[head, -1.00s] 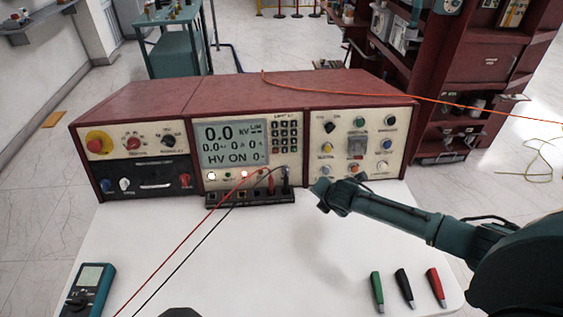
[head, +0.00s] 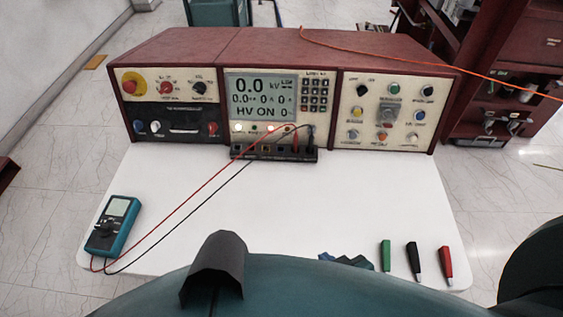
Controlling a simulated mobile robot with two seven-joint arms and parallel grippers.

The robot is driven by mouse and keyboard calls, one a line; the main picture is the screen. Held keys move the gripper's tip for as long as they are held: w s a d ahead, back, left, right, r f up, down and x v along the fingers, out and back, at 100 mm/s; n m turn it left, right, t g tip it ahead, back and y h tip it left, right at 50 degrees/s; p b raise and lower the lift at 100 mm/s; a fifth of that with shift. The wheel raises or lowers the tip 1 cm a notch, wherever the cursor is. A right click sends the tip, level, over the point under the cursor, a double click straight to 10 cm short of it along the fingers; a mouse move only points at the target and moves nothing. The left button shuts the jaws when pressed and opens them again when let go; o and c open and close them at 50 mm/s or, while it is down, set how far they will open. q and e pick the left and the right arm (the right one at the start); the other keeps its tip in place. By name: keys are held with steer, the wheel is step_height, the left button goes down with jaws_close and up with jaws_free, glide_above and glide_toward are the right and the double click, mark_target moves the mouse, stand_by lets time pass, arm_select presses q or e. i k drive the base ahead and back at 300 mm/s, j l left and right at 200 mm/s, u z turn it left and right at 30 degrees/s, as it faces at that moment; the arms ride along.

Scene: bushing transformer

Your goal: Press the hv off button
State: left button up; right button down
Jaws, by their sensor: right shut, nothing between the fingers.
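The red test console (head: 285,50) stands at the back of the white table, and its display (head: 262,98) reads "0.0 kV" and "HV ON 0". Its right panel (head: 372,100) carries a green button (head: 394,88), a yellow one (head: 357,112), a blue one (head: 419,115) and an orange one (head: 382,136). The small labels are too blurred to show which is the hv off button. My right gripper (head: 346,261) shows only partly, low at the front of the table behind my arm. It is shut and empty, well short of the console. My left gripper is not in view.
A teal multimeter (head: 113,226) lies at the left, with red and black leads running to the terminal block (head: 275,153). Green (head: 386,256), black (head: 413,262) and red (head: 446,265) probes lie at the front right. The white table's middle (head: 250,200) is otherwise clear.

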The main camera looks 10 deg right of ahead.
mark_target(420, 116)
steer(key=k+l+u, duration=0.1)
steer(key=l, duration=0.2)
steer(key=k+l, duration=0.1)
steer(key=l, duration=0.25)
steer(key=k+l+u, duration=0.15)
steer(key=l, duration=0.15)
steer(key=k+l+u, duration=0.1)
steer(key=l, duration=0.25)
steer(key=k+l+u, duration=0.15)
steer(key=l, duration=0.2)
steer(key=l+u, duration=0.1)
steer(key=l, duration=0.2)
steer(key=l+u, duration=0.4)
steer(key=l, duration=1.1)
steer(key=i+u, duration=0.05)
